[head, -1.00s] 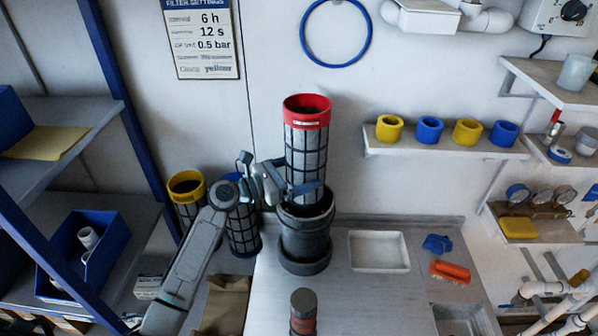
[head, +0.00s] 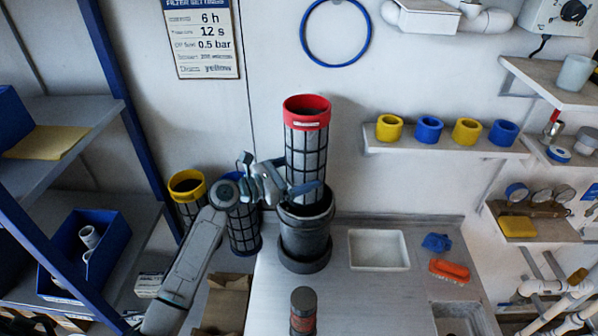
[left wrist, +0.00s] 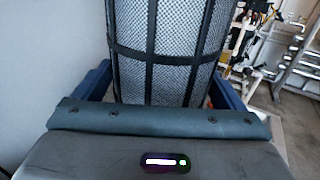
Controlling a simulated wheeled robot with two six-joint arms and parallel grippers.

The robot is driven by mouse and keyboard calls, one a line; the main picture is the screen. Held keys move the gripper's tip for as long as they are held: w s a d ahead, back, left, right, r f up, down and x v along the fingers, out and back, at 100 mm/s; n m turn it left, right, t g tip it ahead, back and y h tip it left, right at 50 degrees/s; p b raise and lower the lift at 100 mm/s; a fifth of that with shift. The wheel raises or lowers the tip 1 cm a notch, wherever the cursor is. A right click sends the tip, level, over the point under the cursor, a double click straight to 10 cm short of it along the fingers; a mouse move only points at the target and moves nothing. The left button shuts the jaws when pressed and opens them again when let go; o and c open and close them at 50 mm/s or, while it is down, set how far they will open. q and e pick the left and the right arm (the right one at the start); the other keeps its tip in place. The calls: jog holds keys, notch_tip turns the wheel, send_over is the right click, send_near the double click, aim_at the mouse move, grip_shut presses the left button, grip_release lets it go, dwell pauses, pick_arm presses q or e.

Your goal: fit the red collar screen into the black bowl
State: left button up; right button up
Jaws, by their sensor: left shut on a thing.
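The red collar screen (head: 306,142) stands upright over the black bowl (head: 305,240) in the head view, its lower end at or just inside the bowl's mouth. Its mesh and black ribs show close up in the left wrist view (left wrist: 165,50). My left gripper (head: 300,190) is shut on the screen's mesh body, low down, just above the bowl's rim. The screen's bottom end is hidden, so I cannot tell how deep it sits. My right gripper is not in view.
A yellow collar screen (head: 187,187) and a partly hidden darker screen (head: 243,228) stand left of the bowl. A white tray (head: 379,250), a blue cloth (head: 436,242) and an orange brush (head: 449,271) lie to the right. A dark red-banded cylinder (head: 303,310) stands in front.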

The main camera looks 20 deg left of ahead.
pick_arm(q)
jog(key=shift+f+b, duration=0.95)
jog(key=shift+f, duration=0.7)
jog(key=shift+f+b, duration=1.2)
jog(key=shift+f, duration=0.65)
jog(key=shift+r, duration=0.15)
jog(key=shift+r+p, duration=1.4)
jog(key=shift+p, duration=0.35)
jog(key=shift+r+p, duration=1.75)
jog(key=shift+p, duration=0.1)
jog(key=shift+p, duration=0.7)
jog(key=shift+f, duration=0.2)
jog(key=shift+f+b, duration=0.3)
jog(key=shift+b, duration=0.05)
